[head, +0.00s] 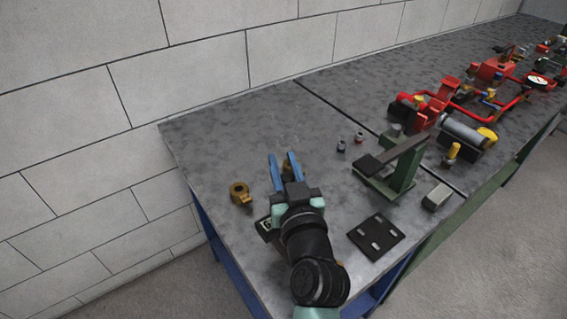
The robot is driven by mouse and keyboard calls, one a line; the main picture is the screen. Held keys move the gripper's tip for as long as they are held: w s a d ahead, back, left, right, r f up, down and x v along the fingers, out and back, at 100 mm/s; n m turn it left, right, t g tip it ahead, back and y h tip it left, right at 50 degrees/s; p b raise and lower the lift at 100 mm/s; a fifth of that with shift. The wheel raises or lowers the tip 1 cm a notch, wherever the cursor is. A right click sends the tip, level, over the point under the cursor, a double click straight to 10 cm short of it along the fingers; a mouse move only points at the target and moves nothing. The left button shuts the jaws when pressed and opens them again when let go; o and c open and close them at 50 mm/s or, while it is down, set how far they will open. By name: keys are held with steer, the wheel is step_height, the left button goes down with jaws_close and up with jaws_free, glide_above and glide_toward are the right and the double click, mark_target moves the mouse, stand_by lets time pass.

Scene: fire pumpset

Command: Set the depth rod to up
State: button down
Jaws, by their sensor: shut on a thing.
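My gripper (282,158) reaches over the near left part of the workbench, with its two blue fingers pointing away from me. A small brownish piece (288,173) shows between the fingers, and they are shut on it. Most of this piece is hidden by the fingers and the wrist, so I cannot tell its full shape. I cannot make out for certain which thing is the depth rod, nor whether it is up or down.
A brass ring-shaped part (240,190) lies left of my gripper. A green stand with a dark arm (400,170) and a black plate (376,236) are to the right. Red pump pipework (465,105) fills the far right. The bench (225,130) is clear toward the wall.

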step_height(320, 180, up, 4)
steer(key=shift+r+p, duration=0.1)
steer(key=shift+p, duration=1)
steer(key=c, duration=0.6)
jaws_free()
steer(key=shift+s, duration=0.1)
steer(key=b+v, duration=0.2)
steer(key=v, duration=1)
steer(key=shift+s+d+b, duration=0.15)
steer(key=shift+s+b, duration=0.2)
steer(key=shift+b, duration=0.05)
